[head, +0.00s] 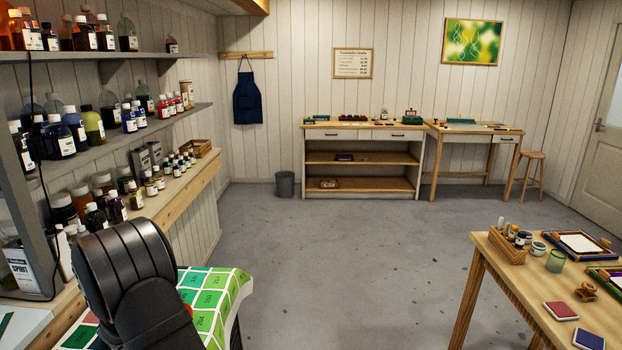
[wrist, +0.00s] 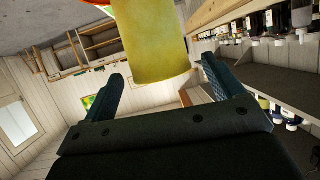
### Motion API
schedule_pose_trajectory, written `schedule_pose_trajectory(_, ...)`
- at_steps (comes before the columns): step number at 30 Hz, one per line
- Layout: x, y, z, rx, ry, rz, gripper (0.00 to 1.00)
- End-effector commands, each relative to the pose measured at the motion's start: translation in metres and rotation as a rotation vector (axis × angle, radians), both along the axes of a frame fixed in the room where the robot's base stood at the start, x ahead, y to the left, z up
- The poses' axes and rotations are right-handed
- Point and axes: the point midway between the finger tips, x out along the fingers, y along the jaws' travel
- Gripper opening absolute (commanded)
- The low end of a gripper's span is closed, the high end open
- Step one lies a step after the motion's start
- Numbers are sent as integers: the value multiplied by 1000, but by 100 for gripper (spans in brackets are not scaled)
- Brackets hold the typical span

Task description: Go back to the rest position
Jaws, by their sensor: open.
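My gripper (wrist: 162,68) shows in the wrist view with its two dark fingers wide apart. A yellow cylinder (wrist: 148,38) stands out large beyond the fingertips, its upper part cut off by the frame. I cannot tell whether it touches a finger; nothing is clamped. In the head view, my black arm link rises at the lower left, in front of the colour-chart cloth, and the gripper itself is hidden there.
Wall shelves (head: 110,55) crowded with bottles run along the left, close to my arm. A green colour-chart cloth (head: 235,283) lies beside the arm. A wooden worktable (head: 487,262) with trays and ink pads stands at the right. The grey floor (head: 345,250) between is clear.

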Motion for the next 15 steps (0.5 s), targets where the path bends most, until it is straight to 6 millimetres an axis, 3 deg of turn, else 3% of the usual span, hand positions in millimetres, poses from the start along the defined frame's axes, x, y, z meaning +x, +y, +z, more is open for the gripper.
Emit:
schedule_pose_trajectory(3,23,1,-10,-1,-1,-3,86)
schedule_pose_trajectory(6,32,3,-16,-1,0,1,86)
schedule_pose_trajectory(9,31,3,4,3,-3,1,86)
schedule_pose_trajectory(15,31,3,19,0,-2,0,86)
